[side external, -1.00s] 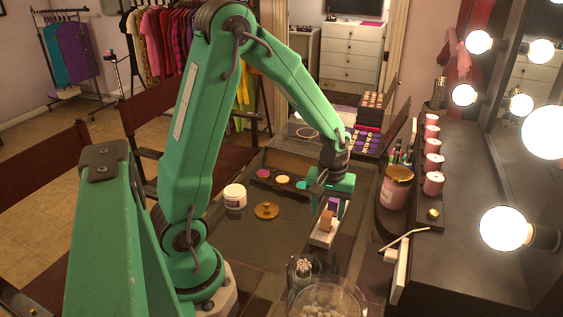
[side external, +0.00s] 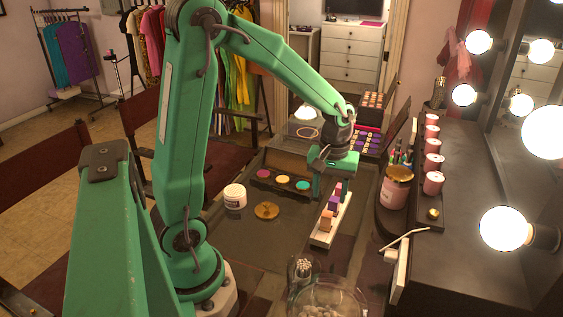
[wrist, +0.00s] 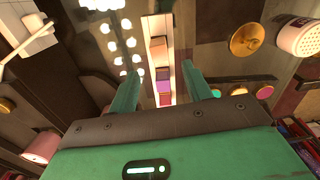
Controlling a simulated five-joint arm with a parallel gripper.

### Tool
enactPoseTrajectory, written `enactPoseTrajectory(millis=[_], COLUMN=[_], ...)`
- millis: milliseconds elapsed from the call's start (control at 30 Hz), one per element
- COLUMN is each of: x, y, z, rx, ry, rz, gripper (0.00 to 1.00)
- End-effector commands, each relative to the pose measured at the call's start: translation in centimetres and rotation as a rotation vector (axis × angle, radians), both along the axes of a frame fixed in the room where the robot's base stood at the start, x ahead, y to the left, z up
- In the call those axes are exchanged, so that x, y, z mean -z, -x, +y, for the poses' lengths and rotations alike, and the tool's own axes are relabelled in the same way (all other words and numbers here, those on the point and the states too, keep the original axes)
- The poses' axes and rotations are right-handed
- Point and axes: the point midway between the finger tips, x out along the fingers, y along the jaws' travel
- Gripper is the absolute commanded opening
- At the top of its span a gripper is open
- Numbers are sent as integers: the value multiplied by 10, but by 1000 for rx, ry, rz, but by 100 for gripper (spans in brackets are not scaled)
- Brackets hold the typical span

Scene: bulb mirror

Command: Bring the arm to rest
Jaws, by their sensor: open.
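My gripper (side external: 321,184) is open and empty, pointing down above the far end of a narrow white holder (side external: 320,239). Nothing is held. The arm is raised and bent over the table; the exact height of the fingertips above the blocks cannot be told.
A white jar (side external: 235,196) and its gold lid (side external: 267,210) lie left of the holder. Three colored pans (side external: 283,180) sit behind. A gold-lidded pink jar (side external: 396,190) stands right. Glass containers (side external: 328,300) are in front. Bare table shows between the lid and holder.

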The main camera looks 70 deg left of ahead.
Motion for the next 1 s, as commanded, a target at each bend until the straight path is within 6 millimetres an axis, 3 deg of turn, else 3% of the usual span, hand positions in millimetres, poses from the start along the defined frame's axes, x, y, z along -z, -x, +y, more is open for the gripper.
enactPoseTrajectory(millis=[367, 667, 1000], x=[-9, -47, -90], y=[3, 22, 58], z=[-3, -18, -38], rx=[32, 188, 424], ry=[-4, -27, -75], rz=[-21, -112, -242], gripper=[49, 49, 49])
